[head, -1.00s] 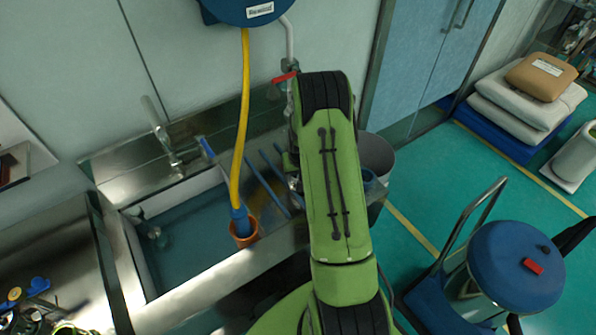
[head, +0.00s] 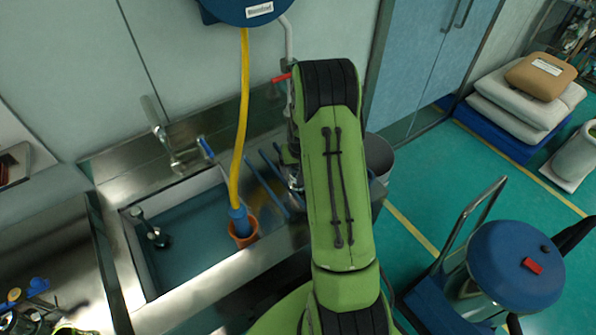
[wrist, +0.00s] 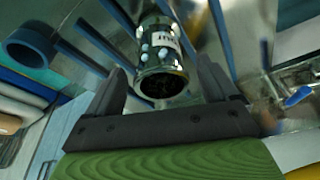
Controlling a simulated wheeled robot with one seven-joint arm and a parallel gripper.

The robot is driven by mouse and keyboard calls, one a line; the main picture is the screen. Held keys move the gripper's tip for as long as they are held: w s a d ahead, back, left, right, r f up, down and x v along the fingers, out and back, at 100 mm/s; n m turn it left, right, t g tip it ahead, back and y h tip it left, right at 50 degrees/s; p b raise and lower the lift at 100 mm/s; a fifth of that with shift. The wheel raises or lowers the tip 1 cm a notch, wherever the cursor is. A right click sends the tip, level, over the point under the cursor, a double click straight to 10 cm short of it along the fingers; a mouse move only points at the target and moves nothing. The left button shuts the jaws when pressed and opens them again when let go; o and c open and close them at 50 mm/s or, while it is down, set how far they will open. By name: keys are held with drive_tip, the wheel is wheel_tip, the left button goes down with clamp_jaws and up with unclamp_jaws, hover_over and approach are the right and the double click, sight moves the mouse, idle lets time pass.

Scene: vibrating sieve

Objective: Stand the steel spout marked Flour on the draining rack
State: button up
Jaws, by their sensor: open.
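A shiny steel spout (wrist: 162,62) with light droplets and a white label shows in the wrist view, its dark open end toward me. The label's lettering is too small to read surely. My gripper (wrist: 166,76) is open, with one dark finger on each side of the spout's near end; I cannot tell whether either touches it. Blue bars of the draining rack (wrist: 105,50) lie around and behind the spout. In the head view the rack (head: 268,182) is at the sink's right, and my arm hides most of the gripper and spout.
A yellow hose (head: 241,130) hangs into an orange cup (head: 243,238) left of the rack. The sink basin (head: 190,235) lies further left, with a tap (head: 168,150) behind it. A grey bin (head: 379,155) stands right of my arm. A blue-lidded drum (head: 515,265) stands front right.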

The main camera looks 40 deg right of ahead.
drive_tip(key=s+a+r+n, duration=0.1)
drive_tip(key=s+a+r, duration=0.25)
drive_tip(key=r, duration=0.35)
drive_tip(key=s+a+r+n+t, duration=0.1)
drive_tip(key=s+a+r, duration=0.1)
drive_tip(key=a+r, duration=0.4)
drive_tip(key=s+a+r, duration=0.3)
drive_tip(key=a+r, duration=0.1)
drive_tip(key=r, duration=0.5)
drive_tip(key=s+a+r+n+t, duration=0.1)
drive_tip(key=s+a, duration=0.3)
drive_tip(key=s, duration=0.3)
drive_tip(key=s+a+r+n+t+y+b, duration=0.1)
drive_tip(key=s+a, duration=0.3)
drive_tip(key=s, duration=0.4)
drive_tip(key=shift+s+r+n+b, duration=0.2)
drive_tip(key=shift+r+n+b, duration=0.1)
drive_tip(key=shift+n, duration=0.3)
